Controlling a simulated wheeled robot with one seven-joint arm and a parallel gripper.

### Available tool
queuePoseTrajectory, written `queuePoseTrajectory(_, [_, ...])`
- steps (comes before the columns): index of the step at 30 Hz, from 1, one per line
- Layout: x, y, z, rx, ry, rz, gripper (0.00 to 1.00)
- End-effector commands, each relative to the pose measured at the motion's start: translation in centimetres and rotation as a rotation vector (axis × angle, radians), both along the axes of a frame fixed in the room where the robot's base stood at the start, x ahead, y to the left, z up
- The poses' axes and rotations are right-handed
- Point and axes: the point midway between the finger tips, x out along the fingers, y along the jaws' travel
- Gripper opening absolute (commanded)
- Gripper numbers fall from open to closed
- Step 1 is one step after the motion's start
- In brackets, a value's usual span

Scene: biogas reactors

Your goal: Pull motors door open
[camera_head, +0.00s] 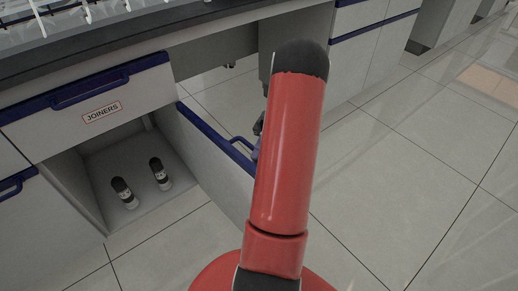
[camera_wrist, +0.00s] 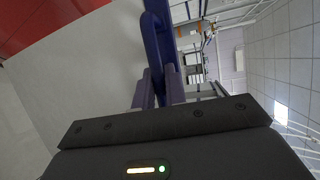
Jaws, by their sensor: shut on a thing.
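The motors door (camera_head: 205,150) is a pale panel with a dark blue top edge, swung well out from the cabinet in the head view. Its blue bar handle (camera_head: 238,141) is on the outer face near the free end. My gripper (camera_head: 257,138) is at that handle, mostly hidden behind my red arm. In the wrist view the two bluish fingers of my gripper (camera_wrist: 157,88) are closed around the blue handle (camera_wrist: 152,40). Inside the open compartment (camera_head: 140,205) stand two black-and-white cylindrical things, a left one (camera_head: 124,193) and a right one (camera_head: 160,173).
A closed drawer labelled JOINERS (camera_head: 95,105) with a blue handle is above the compartment. A dark worktop (camera_head: 140,43) with racks runs above it. More cabinets (camera_head: 365,55) stand at upper right. Tiled floor (camera_head: 400,150) is clear to the right.

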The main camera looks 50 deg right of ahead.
Motion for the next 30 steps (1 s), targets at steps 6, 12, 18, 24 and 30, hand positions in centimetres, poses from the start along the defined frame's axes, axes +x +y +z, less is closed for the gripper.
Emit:
queuePoseTrajectory(6, [0.18,0.07,-0.03,0.000,-0.006,0.008,0.00])
queuePoseTrajectory(12, [0.15,0.08,-0.03,0.001,-0.004,0.008,0.00])
queuePoseTrajectory(18, [0.07,0.06,-0.02,0.001,-0.002,0.009,0.34])
queuePoseTrajectory(24, [0.02,0.04,-0.01,0.001,-0.001,0.008,0.34])
queuePoseTrajectory(30, [-0.04,-0.02,0.86,0.002,-0.002,0.006,0.34])
